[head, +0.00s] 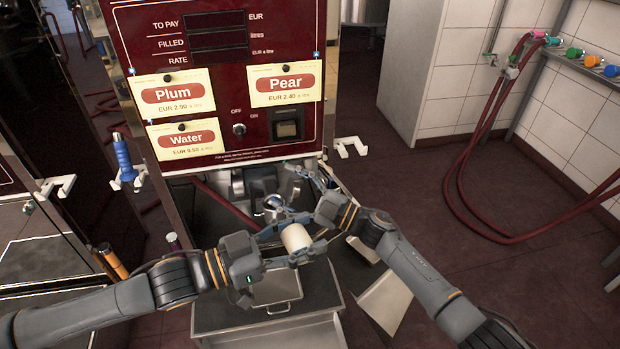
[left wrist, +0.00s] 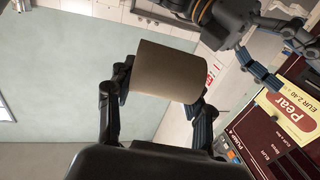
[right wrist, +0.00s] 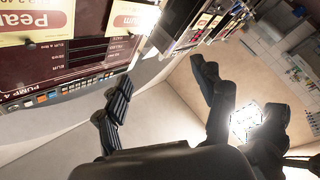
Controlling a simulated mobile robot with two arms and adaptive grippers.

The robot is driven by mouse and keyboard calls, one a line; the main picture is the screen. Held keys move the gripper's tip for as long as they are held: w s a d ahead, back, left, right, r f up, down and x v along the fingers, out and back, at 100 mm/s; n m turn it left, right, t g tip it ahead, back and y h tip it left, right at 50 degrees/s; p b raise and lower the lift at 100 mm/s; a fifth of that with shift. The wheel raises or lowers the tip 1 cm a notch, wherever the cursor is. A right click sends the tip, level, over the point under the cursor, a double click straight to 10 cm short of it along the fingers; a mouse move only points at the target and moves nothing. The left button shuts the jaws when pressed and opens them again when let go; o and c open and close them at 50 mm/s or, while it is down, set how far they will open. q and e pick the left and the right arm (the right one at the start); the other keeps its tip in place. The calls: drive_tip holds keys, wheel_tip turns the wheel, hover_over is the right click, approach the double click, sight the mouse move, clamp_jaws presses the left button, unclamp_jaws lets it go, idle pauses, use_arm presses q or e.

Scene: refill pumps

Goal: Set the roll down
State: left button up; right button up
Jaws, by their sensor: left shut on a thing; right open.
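The roll (head: 296,238) is a short pale cylinder. My left gripper (head: 290,247) is shut on it and holds it above the metal shelf at the foot of the pump. In the left wrist view the roll (left wrist: 168,72) looks brown and sits between the two fingertips (left wrist: 162,98). My right gripper (head: 305,180) is open and empty, just above and behind the roll, near the front of the pump. In the right wrist view its fingers (right wrist: 160,90) are wide apart with nothing between them.
The dark red pump panel (head: 220,90) with Plum, Pear and Water cards stands right behind the grippers. A metal cabinet top (head: 325,290) and a square tray (head: 275,290) lie below. White hooks (head: 350,147) stick out at the pump's sides. Red hoses (head: 465,190) hang at the right.

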drive_tip(key=s+a+r+n+g+y, duration=0.1)
drive_tip(key=s+a+r+n+g, duration=0.35)
drive_tip(key=r+n+g, duration=0.35)
wheel_tip(320, 180, up, 9)
drive_tip(key=n+g+h, duration=0.1)
drive_tip(key=n+h, duration=1)
drive_tip(key=h, duration=0.7)
hover_over(299, 234)
drive_tip(key=d, duration=0.2)
drive_tip(key=f, duration=0.4)
drive_tip(key=a+f, duration=0.1)
drive_tip(key=f, duration=0.3)
drive_tip(key=a+f, duration=0.1)
drive_tip(key=f, duration=0.3)
drive_tip(key=c, duration=1.2)
use_arm(q)
drive_tip(key=o, duration=1.3)
drive_tip(key=shift+c, duration=0.2)
use_arm(e)
drive_tip(key=shift+c, duration=0.3)
